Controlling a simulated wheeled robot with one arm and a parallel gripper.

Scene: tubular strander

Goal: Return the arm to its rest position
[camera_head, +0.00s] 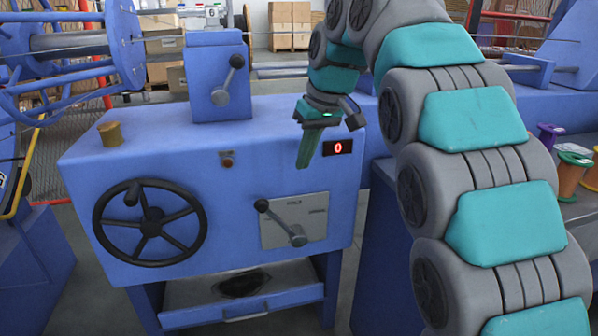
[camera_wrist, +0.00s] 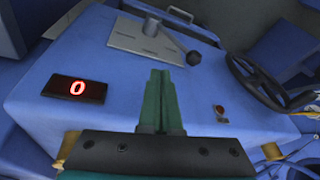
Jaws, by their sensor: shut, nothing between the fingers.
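My arm, grey and teal, arches from the right side of the head view. My gripper (camera_head: 304,162) has green fingers and hangs pointing down in front of the blue machine cabinet (camera_head: 110,190), left of the red "0" display (camera_head: 338,147). In the wrist view my gripper (camera_wrist: 161,75) shows its two fingers together with nothing between them. The display also shows in the wrist view (camera_wrist: 76,89). The fingers appear apart from the cabinet's front panel, but the exact gap is hard to tell.
The cabinet carries a black handwheel (camera_head: 150,223), a lever on a grey plate (camera_head: 282,222), a red button (camera_head: 227,159) and an upper lever (camera_head: 228,80). A brass-coloured spool (camera_head: 110,134) stands on its top left. Coloured spools (camera_head: 571,172) sit at right.

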